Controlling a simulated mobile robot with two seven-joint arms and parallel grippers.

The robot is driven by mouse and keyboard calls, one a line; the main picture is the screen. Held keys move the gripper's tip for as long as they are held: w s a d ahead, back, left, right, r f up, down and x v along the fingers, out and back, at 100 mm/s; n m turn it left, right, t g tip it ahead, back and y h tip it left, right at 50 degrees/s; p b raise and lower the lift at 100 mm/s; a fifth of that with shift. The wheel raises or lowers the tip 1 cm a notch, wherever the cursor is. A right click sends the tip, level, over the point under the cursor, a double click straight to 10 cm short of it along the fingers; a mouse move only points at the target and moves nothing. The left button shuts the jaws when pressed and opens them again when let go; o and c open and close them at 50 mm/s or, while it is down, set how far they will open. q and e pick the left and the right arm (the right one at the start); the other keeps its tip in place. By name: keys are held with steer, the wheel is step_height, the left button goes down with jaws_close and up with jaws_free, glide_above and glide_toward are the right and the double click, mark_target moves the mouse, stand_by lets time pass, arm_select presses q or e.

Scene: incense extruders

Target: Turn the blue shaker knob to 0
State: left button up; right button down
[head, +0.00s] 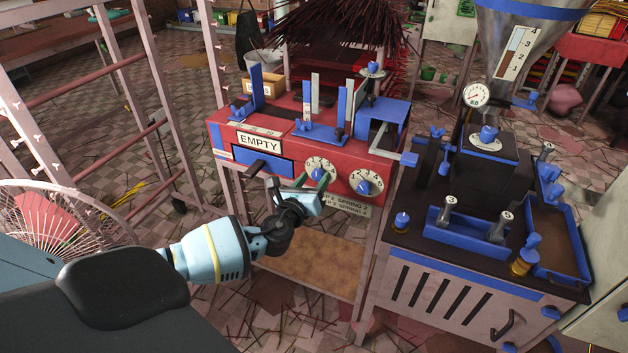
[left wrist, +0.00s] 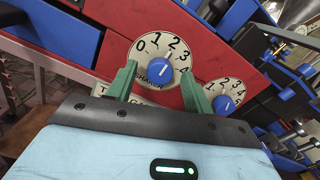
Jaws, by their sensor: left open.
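The blue shaker knob (left wrist: 157,72) sits on a white dial marked 0 to 4 on the red panel, with "SHAKER" lettering partly visible. Its white mark tilts up and right, roughly toward 2. In the head view the shaker dial (head: 319,164) is the left of two, and my gripper partly covers it. My left gripper (head: 313,181) is open in front of it. In the left wrist view its green fingers (left wrist: 158,78) appear on either side of the knob; I cannot tell whether they touch it. My right gripper is not in view.
A second dial with a blue knob (head: 364,187) is close on the right. An "EMPTY" sign (head: 259,142) and blue-framed drawer (head: 262,165) are left on the red machine (head: 222,128). A dark-topped machine (head: 411,236) stands right; a wire fan (head: 60,215) stands left.

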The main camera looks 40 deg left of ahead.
arm_select(q)
steer(key=shift+w+a, duration=0.1)
steer(key=shift+w, duration=0.25)
steer(key=shift+c, duration=0.4)
steer(key=c, duration=0.9)
